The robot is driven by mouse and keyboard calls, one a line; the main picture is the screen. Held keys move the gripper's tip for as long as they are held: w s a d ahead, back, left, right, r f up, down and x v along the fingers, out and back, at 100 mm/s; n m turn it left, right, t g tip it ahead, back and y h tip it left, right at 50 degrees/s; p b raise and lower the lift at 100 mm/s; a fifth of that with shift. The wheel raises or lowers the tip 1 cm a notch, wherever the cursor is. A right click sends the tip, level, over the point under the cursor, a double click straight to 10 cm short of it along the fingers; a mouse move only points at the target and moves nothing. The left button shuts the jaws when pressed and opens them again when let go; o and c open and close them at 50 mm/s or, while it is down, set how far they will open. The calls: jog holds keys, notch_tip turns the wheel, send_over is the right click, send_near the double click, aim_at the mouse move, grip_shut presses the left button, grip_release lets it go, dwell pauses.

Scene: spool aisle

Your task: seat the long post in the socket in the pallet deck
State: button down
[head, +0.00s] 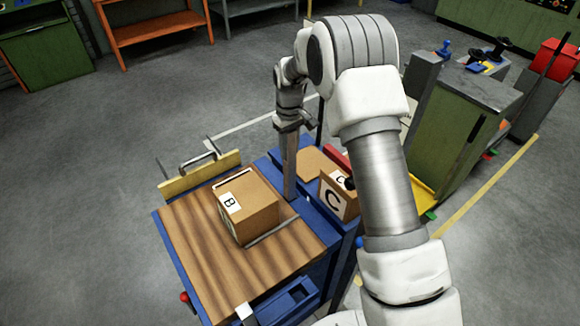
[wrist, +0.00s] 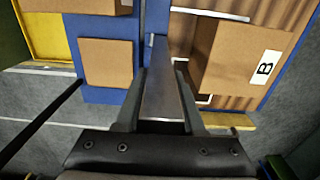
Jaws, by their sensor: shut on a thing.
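My gripper (head: 291,124) is shut on the long grey post (head: 290,165), which hangs upright below it in the head view. In the wrist view my gripper (wrist: 158,82) has a finger on each side of the post (wrist: 162,100), and the post runs away from the camera. Its far end is over or at the blue strip of the pallet deck (head: 305,212), between the wooden top and the cardboard pieces. I cannot tell whether the end touches the deck. The socket is not clearly visible; the post may hide it.
A cardboard box marked B (head: 252,207) stands on the wooden top (head: 195,235), left of the post. A box marked C (head: 338,198) and a flat cardboard piece (head: 312,160) are to its right. A yellow board with a handle (head: 185,179) edges the far left. Grey floor lies beyond.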

aim_at(290, 160)
jog(key=shift+f, duration=2.3)
jog(key=shift+f, duration=0.2)
jog(key=c, duration=0.5)
grip_release()
jog(key=shift+r, duration=0.1)
